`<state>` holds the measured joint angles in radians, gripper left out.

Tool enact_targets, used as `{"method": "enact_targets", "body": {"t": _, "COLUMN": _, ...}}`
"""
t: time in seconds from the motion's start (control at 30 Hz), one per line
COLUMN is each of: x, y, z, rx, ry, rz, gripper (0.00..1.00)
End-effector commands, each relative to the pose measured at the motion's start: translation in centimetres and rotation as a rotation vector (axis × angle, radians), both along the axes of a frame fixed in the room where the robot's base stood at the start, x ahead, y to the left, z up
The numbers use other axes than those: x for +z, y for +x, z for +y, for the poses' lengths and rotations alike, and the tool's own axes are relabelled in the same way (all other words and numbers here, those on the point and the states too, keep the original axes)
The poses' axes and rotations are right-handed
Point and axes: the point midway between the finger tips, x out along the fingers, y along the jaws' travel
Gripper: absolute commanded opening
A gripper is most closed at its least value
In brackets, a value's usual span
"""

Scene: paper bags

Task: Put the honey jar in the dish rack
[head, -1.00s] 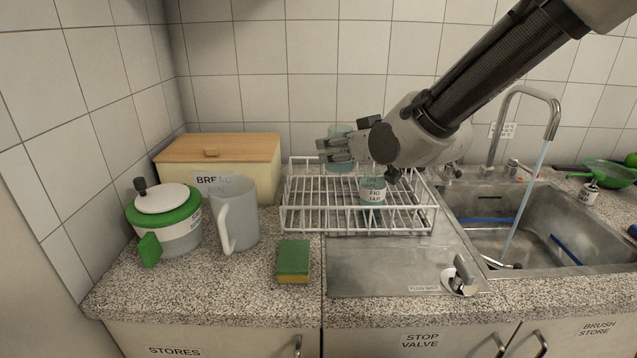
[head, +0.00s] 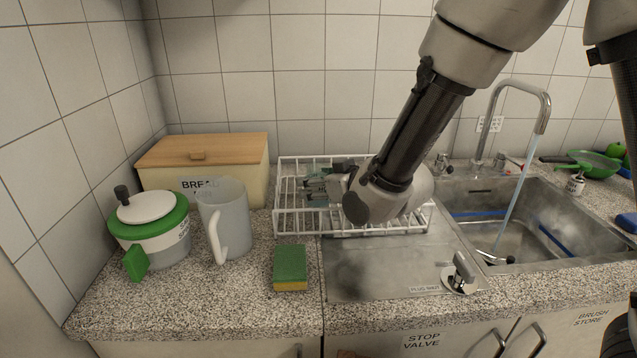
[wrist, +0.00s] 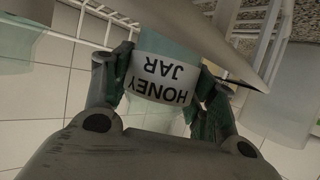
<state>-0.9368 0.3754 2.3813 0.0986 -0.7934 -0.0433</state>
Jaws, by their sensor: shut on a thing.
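The honey jar is a teal jar with a white label, and it fills the middle of the wrist view (wrist: 163,80) with its lettering upside down. My gripper (wrist: 160,92) is shut on it, one finger on each side. In the head view my gripper (head: 328,186) is low among the wires of the white dish rack (head: 378,228), in its left to middle part. A bit of the teal honey jar (head: 316,188) shows there between the fingers. I cannot tell whether its base touches the rack floor. My wrist hides much of the rack's right part.
A bread bin (head: 205,170), a green-lidded pot (head: 150,230) and a pale jug (head: 226,222) stand left of the rack. A sponge (head: 290,267) lies in front. The sink (head: 500,215) with its running tap (head: 540,115) is on the right. Tiled wall stands close behind.

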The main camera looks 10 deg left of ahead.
Motion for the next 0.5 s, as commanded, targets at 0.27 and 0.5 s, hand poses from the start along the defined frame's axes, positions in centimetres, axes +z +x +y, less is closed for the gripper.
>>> {"method": "enact_targets", "body": {"t": 0.27, "x": -0.3, "y": 0.0, "z": 0.0, "rx": 0.000, "ry": 0.000, "rz": 0.000, "gripper": 0.29}}
{"method": "enact_targets", "body": {"t": 0.5, "x": -1.0, "y": 0.0, "z": 0.0, "rx": 0.000, "ry": 0.001, "rz": -0.001, "gripper": 0.29}}
